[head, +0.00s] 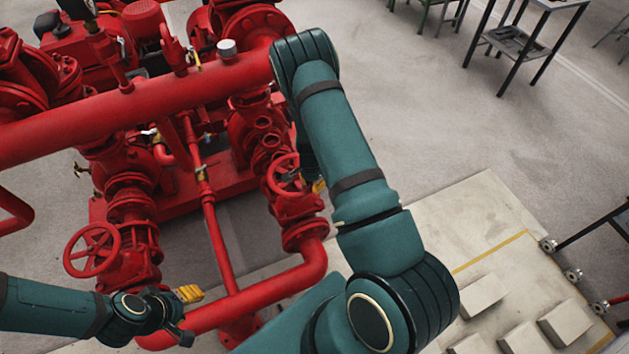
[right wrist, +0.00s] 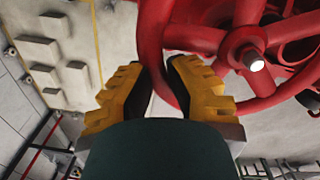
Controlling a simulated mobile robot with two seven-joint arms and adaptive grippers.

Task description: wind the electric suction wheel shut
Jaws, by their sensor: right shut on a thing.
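A red spoked handwheel (head: 284,174) sits on a red valve in the middle of the head view, just left of my right arm. The right wrist view shows a red handwheel (right wrist: 262,42) close up, with its pale stem end at the hub. My right gripper (right wrist: 155,72) has its yellow-padded fingers on either side of the wheel's rim and is shut on it. In the head view, only a bit of yellow of this gripper (head: 319,186) shows beside the wheel; my arm hides the rest. My left gripper (head: 188,300) is at the lower left, away from this wheel; its finger gap is unclear.
Another red handwheel (head: 92,249) stands at the left, above my left arm. A thick red pipe (head: 150,100) crosses above the valves, and a lower red pipe (head: 270,297) runs near my left gripper. Floor at the upper right is open, with a dark-legged table (head: 520,42).

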